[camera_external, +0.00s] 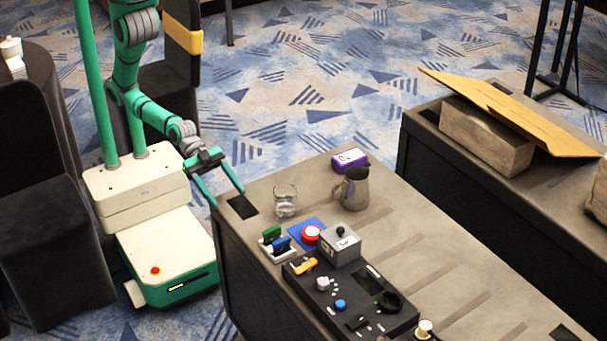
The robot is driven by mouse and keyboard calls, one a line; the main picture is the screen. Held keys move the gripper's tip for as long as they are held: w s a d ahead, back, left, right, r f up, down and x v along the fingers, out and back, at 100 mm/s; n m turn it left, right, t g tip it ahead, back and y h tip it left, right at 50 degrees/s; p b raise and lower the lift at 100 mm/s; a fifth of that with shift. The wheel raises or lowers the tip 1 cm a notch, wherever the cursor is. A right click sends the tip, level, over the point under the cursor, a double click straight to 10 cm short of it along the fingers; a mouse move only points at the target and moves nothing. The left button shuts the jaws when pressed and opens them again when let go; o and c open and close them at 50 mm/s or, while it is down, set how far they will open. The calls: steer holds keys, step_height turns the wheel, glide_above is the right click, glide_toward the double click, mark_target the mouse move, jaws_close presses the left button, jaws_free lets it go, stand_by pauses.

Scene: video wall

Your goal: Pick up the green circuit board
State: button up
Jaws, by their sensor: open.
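A small green upright piece (271,233), which looks like the green circuit board, stands in a white holder (267,250) near the left edge of the table. A similar blue piece (281,244) stands right beside it in the same holder. My gripper (228,199) is open, with its two green fingers spread and nothing between them. It is at the table's far left corner, up and left of the green board and apart from it. Whether the fingertips touch the table cannot be told.
A clear glass (285,201), a grey jug (354,188) and a purple box (349,159) stand behind the holder. A red button on a blue base (308,235), a grey joystick box (341,246) and a black control panel (350,301) crowd its right and front. The table's right part (450,250) is mostly clear.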

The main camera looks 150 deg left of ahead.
steer(key=h, duration=0.1)
glide_toward(272, 233)
steer(key=shift+m, duration=0.3)
steer(key=shift+s+a+f+x, duration=0.1)
steer(key=shift+f+x, duration=0.1)
steer(key=shift+x, duration=1.4)
steer(key=shift+s+a+f+x, duration=0.1)
steer(key=shift+f+x, duration=0.1)
steer(key=shift+x, duration=1.4)
steer(key=shift+a+f+x, duration=0.1)
steer(key=shift+f+x, duration=0.05)
steer(key=shift+x, duration=1.45)
steer(key=c, duration=1.1)
